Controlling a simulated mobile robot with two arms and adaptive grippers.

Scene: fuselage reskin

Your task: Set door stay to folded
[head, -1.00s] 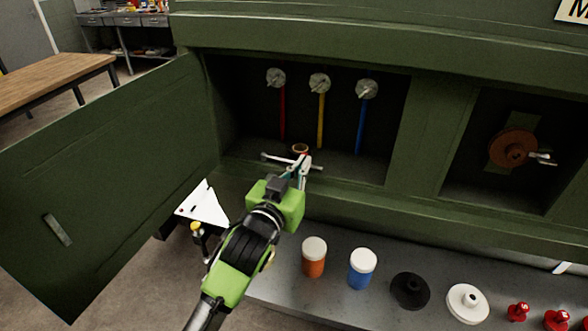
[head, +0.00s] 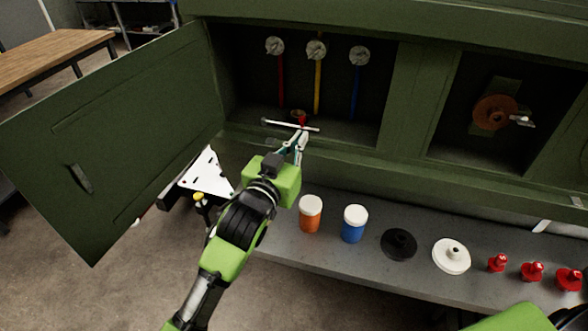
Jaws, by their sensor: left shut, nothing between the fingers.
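A thin silver bar (head: 284,125), possibly the door stay, lies crosswise at the front lip of the dark compartment. A small red and brown round part shows just behind it. The green door (head: 120,130) hangs wide open to the left, with a slot-like handle on its face. My left gripper (head: 300,142) is shut and empty, its fingertips just in front of and below the bar. I cannot tell whether they touch it. My right gripper is not in view; only a green part of my right arm shows at the bottom right.
Three round knobs with red, yellow and blue lines (head: 319,85) are at the compartment's back. A brown wheel (head: 494,113) sits in the right recess. An orange jar (head: 310,216), a blue jar (head: 354,226), discs and red pieces stand on the grey shelf (head: 330,263) below.

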